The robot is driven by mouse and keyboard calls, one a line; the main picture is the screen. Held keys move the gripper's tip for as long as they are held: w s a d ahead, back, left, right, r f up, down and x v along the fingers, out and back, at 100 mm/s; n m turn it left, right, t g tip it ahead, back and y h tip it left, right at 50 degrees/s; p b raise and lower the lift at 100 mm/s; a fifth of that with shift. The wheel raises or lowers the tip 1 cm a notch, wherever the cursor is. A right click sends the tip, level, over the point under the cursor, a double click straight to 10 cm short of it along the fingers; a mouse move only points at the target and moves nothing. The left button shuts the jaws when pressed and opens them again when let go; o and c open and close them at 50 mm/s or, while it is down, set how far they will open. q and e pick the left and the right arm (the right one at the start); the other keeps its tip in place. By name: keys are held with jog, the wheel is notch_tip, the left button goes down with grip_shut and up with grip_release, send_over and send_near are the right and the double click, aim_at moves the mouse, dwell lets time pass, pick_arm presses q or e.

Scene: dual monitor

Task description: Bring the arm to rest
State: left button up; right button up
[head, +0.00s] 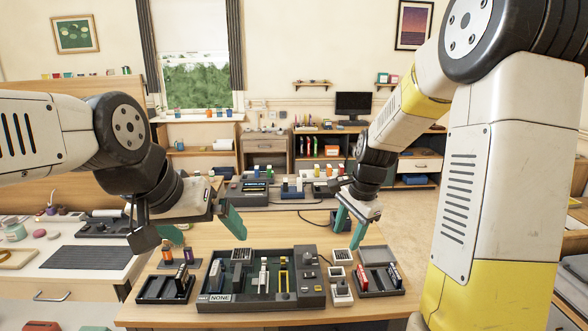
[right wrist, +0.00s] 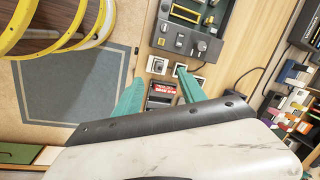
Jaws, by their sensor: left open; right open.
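My right gripper (head: 348,233) is open and empty, with its green fingers pointing down above the right part of the table (head: 215,252), near the small dark tray on the right. In the right wrist view the two green fingers (right wrist: 161,92) are spread apart, with that tray showing between them. My left gripper (head: 205,232) is open and empty over the left part of the table, its green fingers spread wide. Both arms are raised above the table, and neither gripper holds anything.
A dark device panel (head: 234,304) marked NONE stands at the table's front middle. A left tray (head: 152,295) and a right tray (head: 402,285) flank it. More devices (head: 246,191) stand on a table behind. Bare wood lies between the panel and those devices.

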jog(key=s+r+n+t, duration=0.4)
jog(key=s+r+n, duration=0.8)
jog(key=s, duration=0.7)
notch_tip(320, 180, up, 2)
jog(key=shift+a+r+n, duration=0.1)
jog(key=shift+a+n, duration=0.2)
jog(key=shift+a, duration=0.05)
